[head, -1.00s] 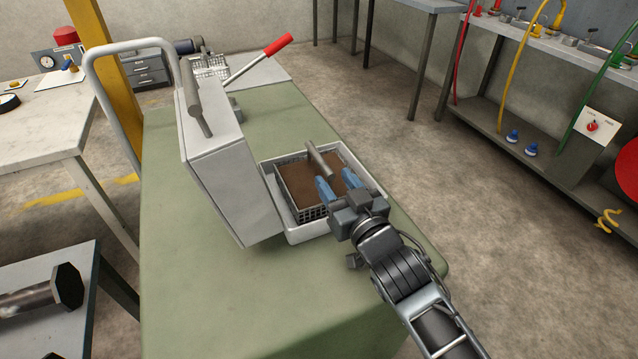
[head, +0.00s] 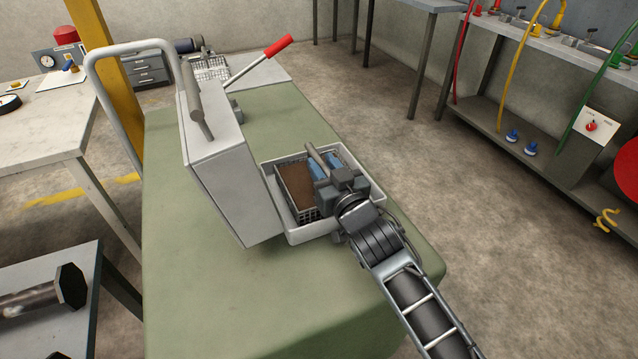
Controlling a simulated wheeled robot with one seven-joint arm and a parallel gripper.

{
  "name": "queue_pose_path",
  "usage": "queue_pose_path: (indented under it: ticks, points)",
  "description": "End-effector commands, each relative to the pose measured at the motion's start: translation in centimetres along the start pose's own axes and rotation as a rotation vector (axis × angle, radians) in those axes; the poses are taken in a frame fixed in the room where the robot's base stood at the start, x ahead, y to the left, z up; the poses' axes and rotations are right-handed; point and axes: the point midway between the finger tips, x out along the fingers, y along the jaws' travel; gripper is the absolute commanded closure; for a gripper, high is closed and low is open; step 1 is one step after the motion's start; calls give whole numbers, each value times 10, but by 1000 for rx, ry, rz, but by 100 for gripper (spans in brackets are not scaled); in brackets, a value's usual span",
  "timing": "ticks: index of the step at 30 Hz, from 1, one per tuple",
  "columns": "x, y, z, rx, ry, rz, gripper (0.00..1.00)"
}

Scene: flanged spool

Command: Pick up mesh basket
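The mesh basket (head: 297,188) is a dark wire basket with brown contents and a grey cylindrical handle bar (head: 322,158) above it. It sits inside a white tray (head: 303,236) on the green bench top. My gripper (head: 322,167) reaches in from the lower right, over the right part of the basket, with its blue fingers at the handle bar. The gripper body hides the basket's right side. I cannot tell whether the fingers are closed on the bar.
A tall pale grey box-like panel (head: 228,180) stands just left of the tray. A red-handled lever (head: 278,46) rises behind it. The green bench top (head: 200,290) is clear in front. A shelf with a dark flanged spool (head: 62,292) is at the lower left.

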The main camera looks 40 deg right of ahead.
Motion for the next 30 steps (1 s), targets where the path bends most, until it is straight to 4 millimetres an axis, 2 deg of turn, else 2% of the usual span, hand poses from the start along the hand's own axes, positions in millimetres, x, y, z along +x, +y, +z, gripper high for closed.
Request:
queue_pose_path:
  ticks: [1, 10, 30]
  points:
    - [0, 0, 0, 0, 0, 0, 72]
    - [0, 0, 0, 0, 0, 0, 100]
    - [0, 0, 0, 0, 0, 0, 100]
